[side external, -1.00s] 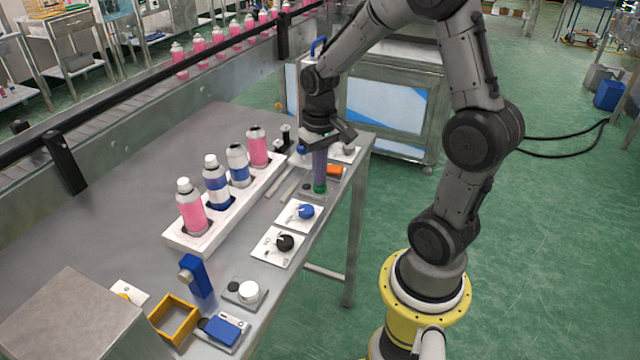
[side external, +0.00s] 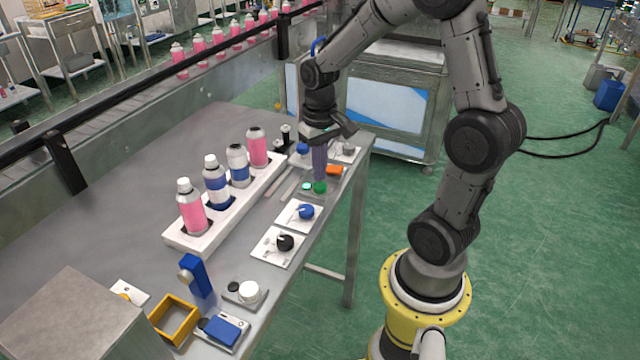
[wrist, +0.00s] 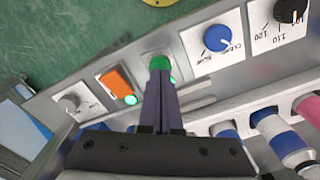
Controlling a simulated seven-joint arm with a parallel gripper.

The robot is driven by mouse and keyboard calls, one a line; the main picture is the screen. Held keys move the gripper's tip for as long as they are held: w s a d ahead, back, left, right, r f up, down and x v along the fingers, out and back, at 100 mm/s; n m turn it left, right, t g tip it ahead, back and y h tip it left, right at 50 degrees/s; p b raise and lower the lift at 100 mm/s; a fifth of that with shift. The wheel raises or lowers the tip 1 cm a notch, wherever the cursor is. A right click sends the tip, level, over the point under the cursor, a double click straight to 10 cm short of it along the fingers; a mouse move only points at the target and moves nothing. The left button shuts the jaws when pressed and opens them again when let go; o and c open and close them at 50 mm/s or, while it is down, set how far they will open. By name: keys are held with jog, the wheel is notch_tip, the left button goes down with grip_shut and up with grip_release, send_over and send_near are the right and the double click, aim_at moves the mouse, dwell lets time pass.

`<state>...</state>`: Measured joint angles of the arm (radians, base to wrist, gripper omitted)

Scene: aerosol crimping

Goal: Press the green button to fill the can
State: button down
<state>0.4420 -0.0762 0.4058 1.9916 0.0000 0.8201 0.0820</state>
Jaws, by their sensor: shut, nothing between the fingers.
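The green button (side external: 320,188) sits on a small grey panel near the right edge of the bench. In the wrist view the button (wrist: 159,61) shows just beyond my fingertips. My gripper (side external: 319,179) is shut and empty, pointing down over the button. Its purple fingers (wrist: 160,74) hide part of the button, and I cannot tell whether they touch it. A small green lamp (side external: 307,186) beside the button is lit. A white rack (side external: 238,213) to the left holds several upright cans, including a pink one (side external: 190,209) and a blue-and-white one (side external: 215,182).
An orange switch (side external: 334,170) lies just beyond the button. A blue knob (side external: 306,211) and a black knob (side external: 285,242) are on white plates in front. A yellow frame (side external: 172,318) and blue stand (side external: 196,276) are nearer. The bench's middle left is clear.

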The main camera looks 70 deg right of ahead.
aim_at(320, 185)
notch_tip(320, 185, up, 9)
dwell(1.0)
jog(key=s+a+r+n+t, duration=0.35)
jog(key=a+r, duration=0.25)
jog(key=a, duration=0.3)
jog(key=s+a+f+n+t, duration=0.2)
jog(key=s+a+f, duration=0.1)
jog(key=s, duration=0.4)
jog(key=shift+s+a, duration=0.35)
jog(key=shift+a, duration=0.15)
jog(key=shift+n, duration=0.25)
